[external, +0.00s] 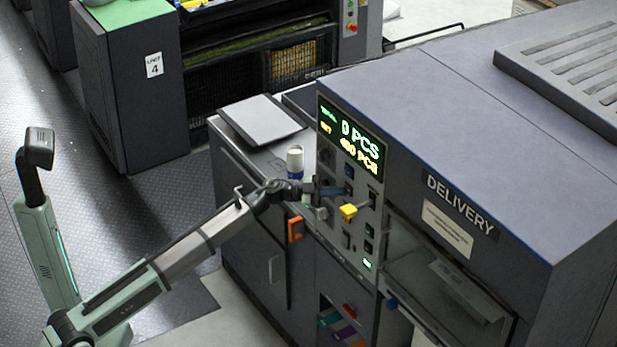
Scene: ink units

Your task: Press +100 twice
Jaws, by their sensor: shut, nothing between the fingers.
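The button labels are too small to read, so I cannot tell which is +100. My gripper (318,201) is shut and empty, close in front of the panel's left part, and hides some of it. I cannot tell whether it touches a button. A yellow knob-like part (348,211) sticks out just right of it.
An orange handle (295,229) sits below my wrist. The delivery cabinet (540,110) fills the right side. Open floor lies left.

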